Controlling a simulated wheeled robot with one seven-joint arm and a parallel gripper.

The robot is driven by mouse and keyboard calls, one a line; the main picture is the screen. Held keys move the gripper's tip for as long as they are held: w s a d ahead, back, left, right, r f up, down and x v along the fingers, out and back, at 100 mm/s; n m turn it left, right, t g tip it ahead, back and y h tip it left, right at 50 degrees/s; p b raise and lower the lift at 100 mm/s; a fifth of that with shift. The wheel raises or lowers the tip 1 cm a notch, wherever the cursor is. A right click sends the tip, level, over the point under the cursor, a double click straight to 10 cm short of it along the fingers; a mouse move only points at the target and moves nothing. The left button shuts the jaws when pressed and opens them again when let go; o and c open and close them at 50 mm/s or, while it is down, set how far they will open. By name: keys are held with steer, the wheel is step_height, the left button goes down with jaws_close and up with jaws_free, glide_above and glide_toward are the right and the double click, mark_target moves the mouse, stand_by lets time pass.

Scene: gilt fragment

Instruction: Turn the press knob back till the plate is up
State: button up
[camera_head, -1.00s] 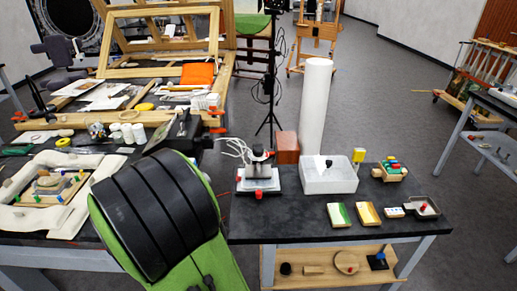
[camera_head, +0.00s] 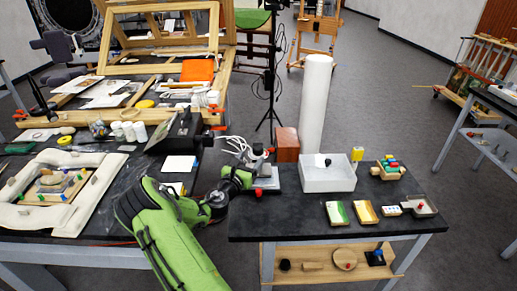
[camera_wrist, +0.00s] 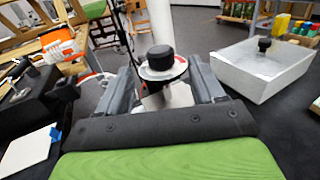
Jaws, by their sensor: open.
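The press (camera_head: 267,182) stands near the left edge of the dark right-hand table, mostly covered by my gripper in the head view. In the wrist view its black knob (camera_wrist: 160,57) stands upright above a pale round disc (camera_wrist: 162,72). My gripper (camera_head: 250,168) has come in from the left at the press. In the wrist view its two grey fingers are apart, one on each side of the knob and disc, with a gap visible around the knob. The press plate is largely hidden, so its height cannot be told.
A white box (camera_head: 327,180) with a black-knobbed item stands right of the press. A reddish-brown block (camera_head: 287,145) and a tall white cylinder (camera_head: 316,105) stand behind. White cables lie behind the press. Small trays (camera_head: 337,214) lie near the front right edge.

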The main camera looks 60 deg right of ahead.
mark_target(256, 152)
steer(key=d, duration=0.7)
steer(key=shift+w+d, duration=0.1)
steer(key=shift+d, duration=0.1)
steer(key=shift+c, duration=0.2)
steer(key=c, duration=0.9)
steer(key=shift+c, duration=0.2)
steer(key=shift+n+t+p, duration=0.3)
steer(key=shift+t+p, duration=0.2)
